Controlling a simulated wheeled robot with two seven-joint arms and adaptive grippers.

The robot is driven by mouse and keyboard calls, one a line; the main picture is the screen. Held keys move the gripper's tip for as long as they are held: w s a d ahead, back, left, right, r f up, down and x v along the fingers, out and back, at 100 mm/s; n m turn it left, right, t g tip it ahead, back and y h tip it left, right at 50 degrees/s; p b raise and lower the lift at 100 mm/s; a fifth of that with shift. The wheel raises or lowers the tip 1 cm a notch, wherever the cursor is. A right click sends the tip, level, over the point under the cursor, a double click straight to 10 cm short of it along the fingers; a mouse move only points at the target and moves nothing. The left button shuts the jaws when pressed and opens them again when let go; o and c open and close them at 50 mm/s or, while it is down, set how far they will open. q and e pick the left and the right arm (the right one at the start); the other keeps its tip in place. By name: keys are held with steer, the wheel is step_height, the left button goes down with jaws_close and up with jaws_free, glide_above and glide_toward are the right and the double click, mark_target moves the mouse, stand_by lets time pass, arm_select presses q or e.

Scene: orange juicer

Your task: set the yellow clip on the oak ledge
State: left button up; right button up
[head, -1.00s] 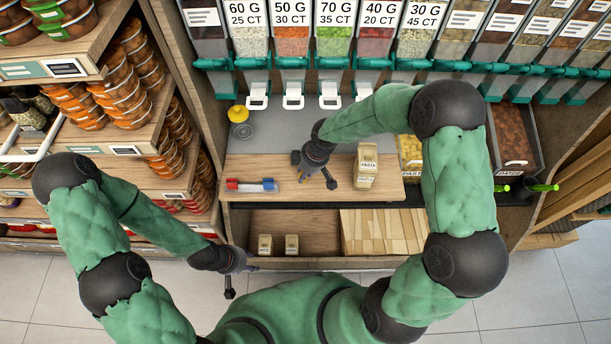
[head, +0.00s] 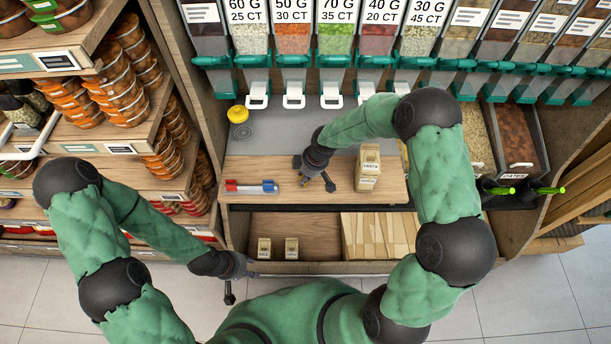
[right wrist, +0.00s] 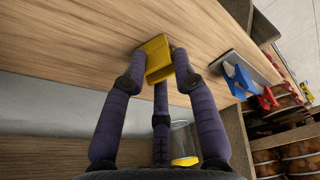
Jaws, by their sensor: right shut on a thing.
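The yellow clip (right wrist: 157,48) is between the fingertips of my right gripper (right wrist: 158,72) in the right wrist view, at the surface of the oak ledge (right wrist: 100,45). Whether it bears on the wood is hard to tell. In the head view my right gripper (head: 316,182) is low over the middle of the oak ledge (head: 240,172), and the clip is mostly hidden by the fingers. My left gripper (head: 232,276) is in front of the lower compartment, with its fingers apart and nothing seen between them.
A yellow knobbed thing (head: 238,114) is behind. Below are two small packets (head: 264,248) and paper bags (head: 383,235). Dispensers line the back.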

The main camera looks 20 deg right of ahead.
steer(key=o, duration=0.8)
steer(key=shift+f, duration=0.15)
steer(key=shift+c, duration=0.2)
steer(key=shift+r, duration=0.3)
steer(key=p+v, duration=0.4)
steer(key=v, duration=0.7)
steer(key=s+a+f+m, duration=0.4)
steer(key=s+f+m, duration=0.2)
steer(key=s+f, duration=0.3)
steer(key=s+a+f+m+g+y, duration=0.1)
steer(key=s+a+f+m, duration=0.2)
steer(key=s+f+m, duration=0.3)
steer(key=shift+s+a+f+m+y, duration=0.35)
steer(key=shift+s+f, duration=1.05)
steer(key=shift+s, duration=1.25)
